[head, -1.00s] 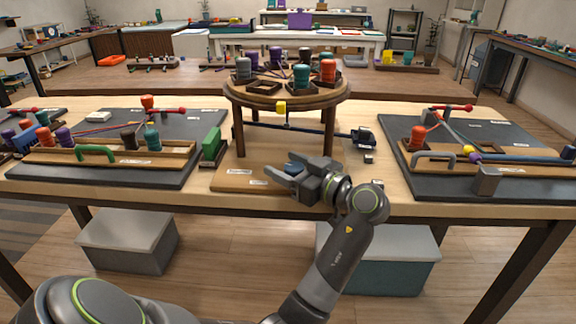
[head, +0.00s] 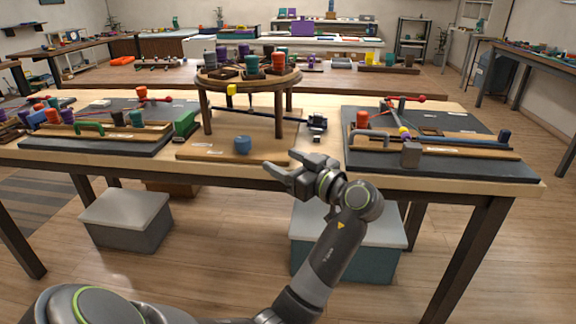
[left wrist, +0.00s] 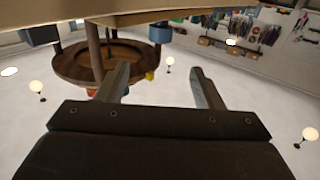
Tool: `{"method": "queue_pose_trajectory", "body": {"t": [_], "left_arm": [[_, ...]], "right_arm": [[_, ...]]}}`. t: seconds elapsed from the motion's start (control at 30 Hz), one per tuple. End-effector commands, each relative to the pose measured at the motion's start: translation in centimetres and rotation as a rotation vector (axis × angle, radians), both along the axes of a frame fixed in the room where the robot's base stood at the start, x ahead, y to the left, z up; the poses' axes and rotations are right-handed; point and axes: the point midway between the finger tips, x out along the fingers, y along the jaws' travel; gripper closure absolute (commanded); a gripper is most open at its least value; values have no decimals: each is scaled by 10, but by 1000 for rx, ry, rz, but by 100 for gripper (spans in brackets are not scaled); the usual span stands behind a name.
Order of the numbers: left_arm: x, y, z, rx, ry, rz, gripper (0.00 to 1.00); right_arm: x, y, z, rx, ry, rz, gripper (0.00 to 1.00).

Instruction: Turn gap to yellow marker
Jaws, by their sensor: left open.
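A round wooden turntable (head: 260,83) stands on legs at the middle of the bench and carries several coloured spools in dark square holders. The yellow marker (head: 231,89) hangs at its front rim; in the left wrist view a yellow piece (left wrist: 150,75) shows by the round top. Which holder is empty is too small to tell. A blue knob (head: 242,144) sits on the wooden base board (head: 215,150) below. My left gripper (head: 281,163) is open and empty, right of and in front of the knob, apart from it. My right gripper is not in view.
Dark boards with pegs and cords lie left (head: 110,145) and right (head: 440,165). A green block (head: 185,124) stands left of the turntable, and a grey block (head: 411,155) is on the right board. Lidded bins (head: 125,215) are under the bench. Floor in front is open.

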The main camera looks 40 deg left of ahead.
Motion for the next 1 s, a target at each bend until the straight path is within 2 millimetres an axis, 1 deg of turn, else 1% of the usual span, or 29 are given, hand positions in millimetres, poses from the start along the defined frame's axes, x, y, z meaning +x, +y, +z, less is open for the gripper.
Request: {"method": "queue_pose_trajectory", "body": {"t": [0.33, 0.47, 0.57, 0.7, 0.83, 1.0], "left_arm": [[1, 1, 0, 0, -1, -3, 39], [0, 1, -1, -2, 2, -4, 39], [-2, 4, -13, -20, 29, -18, 39], [-10, 13, -46, -74, 112, -64, 39], [-17, 21, -73, -116, 191, -126, 39], [-21, 33, -87, -114, 243, -237, 39]], "right_arm": [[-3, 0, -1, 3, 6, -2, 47], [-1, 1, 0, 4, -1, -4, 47], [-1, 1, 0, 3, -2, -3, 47], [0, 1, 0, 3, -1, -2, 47], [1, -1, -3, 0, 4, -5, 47], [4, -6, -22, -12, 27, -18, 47]]}}
